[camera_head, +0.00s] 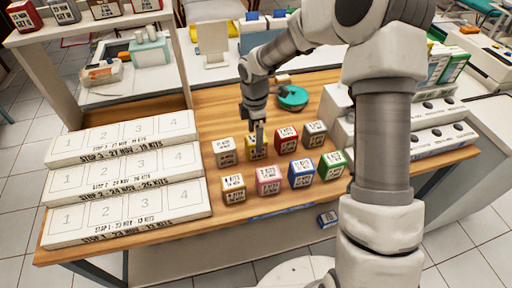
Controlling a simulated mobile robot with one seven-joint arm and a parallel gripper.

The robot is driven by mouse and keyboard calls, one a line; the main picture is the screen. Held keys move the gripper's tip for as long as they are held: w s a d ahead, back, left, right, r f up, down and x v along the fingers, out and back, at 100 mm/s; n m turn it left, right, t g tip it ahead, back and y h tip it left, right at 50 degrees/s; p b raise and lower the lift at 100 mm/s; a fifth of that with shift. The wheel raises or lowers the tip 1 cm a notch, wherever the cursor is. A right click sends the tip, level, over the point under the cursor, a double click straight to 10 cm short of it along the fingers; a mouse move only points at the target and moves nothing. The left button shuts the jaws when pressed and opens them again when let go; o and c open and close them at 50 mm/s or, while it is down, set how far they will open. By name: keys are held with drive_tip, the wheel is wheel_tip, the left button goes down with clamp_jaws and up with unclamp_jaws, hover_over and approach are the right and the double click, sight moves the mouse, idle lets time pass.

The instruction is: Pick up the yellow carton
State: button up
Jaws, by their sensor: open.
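The yellow carton (251,154) stands in the back row of small cartons on the wooden table, between a beige one and a red one. My gripper (259,138) points down right at the yellow carton and hides part of it. The jaws are open. From this angle I cannot tell whether the fingers are around the carton or in front of it, or whether they touch it.
Close by stand beige (224,153), red (286,140), grey (314,134), tan (233,188), pink (268,180), blue (301,174) and green (332,166) cartons. White numbered steps (125,215) fill the left. A teal round object (292,98) lies behind.

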drive_tip(key=shift+w+d+f+b, duration=0.1)
drive_tip(key=shift+f+b, duration=0.05)
drive_tip(key=shift+f, duration=1.2)
drive_tip(key=shift+d+f+b, duration=0.1)
drive_tip(key=shift+f+b, duration=0.05)
drive_tip(key=shift+f, duration=1.15)
clamp_jaws()
drive_tip(key=shift+r, duration=0.1)
drive_tip(key=shift+r, duration=0.6)
wheel_tip(320, 180, up, 3)
drive_tip(key=shift+w+f+p, duration=0.1)
drive_tip(key=shift+p, duration=0.25)
drive_tip(key=s+d+r+m+p, duration=0.1)
drive_tip(key=s+d+r+m, duration=0.2)
drive_tip(key=m, duration=0.7)
drive_tip(key=s+d+r+m+p, duration=0.1)
drive_tip(key=s+d+r+m, duration=0.3)
drive_tip(key=d+m, duration=0.3)
drive_tip(key=r+m, duration=0.1)
drive_tip(key=m, duration=0.2)
drive_tip(key=shift+r, duration=0.35)
